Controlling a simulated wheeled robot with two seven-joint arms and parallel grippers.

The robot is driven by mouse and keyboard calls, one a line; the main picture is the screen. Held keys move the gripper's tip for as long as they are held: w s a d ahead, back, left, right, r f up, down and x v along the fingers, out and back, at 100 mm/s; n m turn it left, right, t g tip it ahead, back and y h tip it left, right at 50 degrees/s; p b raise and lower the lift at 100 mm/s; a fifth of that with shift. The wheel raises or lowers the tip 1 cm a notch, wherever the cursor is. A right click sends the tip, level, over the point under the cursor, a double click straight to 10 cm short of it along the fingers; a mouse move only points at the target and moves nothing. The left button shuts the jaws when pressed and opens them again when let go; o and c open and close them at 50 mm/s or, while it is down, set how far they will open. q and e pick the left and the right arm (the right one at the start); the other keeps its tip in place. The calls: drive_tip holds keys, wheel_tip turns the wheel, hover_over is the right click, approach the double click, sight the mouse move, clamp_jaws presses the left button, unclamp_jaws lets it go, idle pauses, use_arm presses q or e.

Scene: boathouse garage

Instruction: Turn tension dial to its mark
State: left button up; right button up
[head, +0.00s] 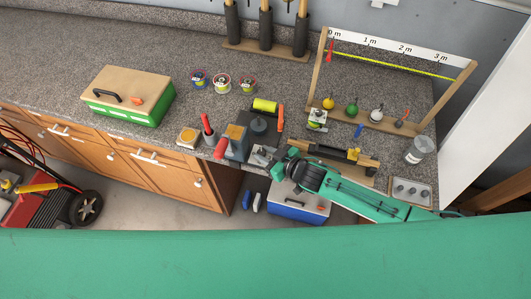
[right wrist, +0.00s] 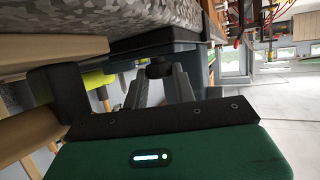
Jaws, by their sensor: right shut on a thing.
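The tension dial shows as a small dark round knob (right wrist: 158,68) in the right wrist view, on the side of a blue-grey block. The same block (head: 236,143) stands at the counter's front edge in the head view, where the knob is hidden or too small to tell. My right gripper (head: 262,156) reaches the block from the right. In the right wrist view its two grey fingers (right wrist: 160,82) are shut on the knob. I cannot make out the mark or a pointer. My left gripper is in neither view.
A wooden stand with a scale (head: 400,45) stands at the right. A green box (head: 128,110) sits at the left. The counter behind the small tubs (head: 222,84) is clear.

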drive_tip(key=o, duration=1)
drive_tip(key=shift+d, duration=0.1)
drive_tip(key=shift+s+d, duration=0.2)
drive_tip(key=shift+r+b+v, duration=0.15)
drive_tip(key=shift+b+v, duration=1)
drive_tip(key=shift+v, duration=2.15)
drive_tip(key=shift+r+b+v, duration=0.1)
drive_tip(key=shift+b+v, duration=1)
drive_tip(key=shift+v, duration=2.15)
drive_tip(key=shift+a, duration=0.1)
